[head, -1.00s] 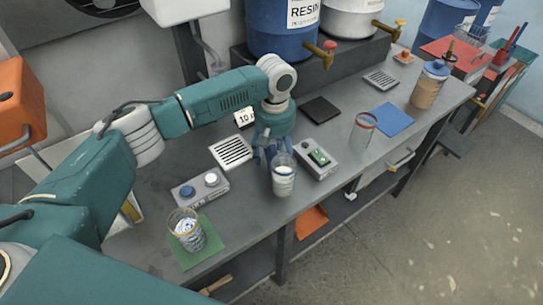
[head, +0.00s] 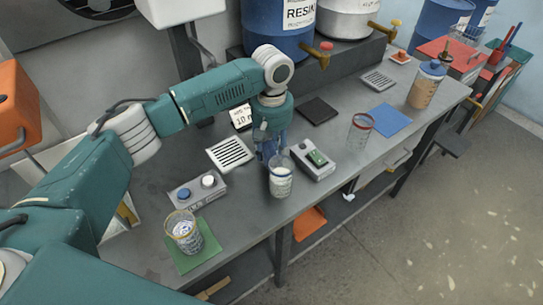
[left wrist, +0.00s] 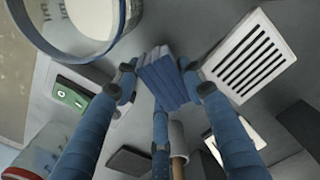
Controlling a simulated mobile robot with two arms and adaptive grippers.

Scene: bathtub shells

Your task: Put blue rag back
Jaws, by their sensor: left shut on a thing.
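My left gripper (left wrist: 161,78) is shut on the blue rag (left wrist: 166,88), a ribbed, folded blue bundle between its fingertips in the left wrist view. In the head view my left gripper (head: 269,150) is low over the workbench, just behind a clear cup with pale contents (head: 281,181). The rag cannot be told apart from the blue fingers there. I cannot tell whether the rag touches the bench. A flat blue square (head: 390,120) lies on the bench farther right. My right gripper is not in view.
A white slotted plate (head: 229,154) and a grey box with a green switch (head: 316,164) flank the gripper. A button box (head: 197,190) and a glass on a green mat (head: 184,232) stand nearer. An empty glass (head: 360,130) and a jar (head: 425,86) are right.

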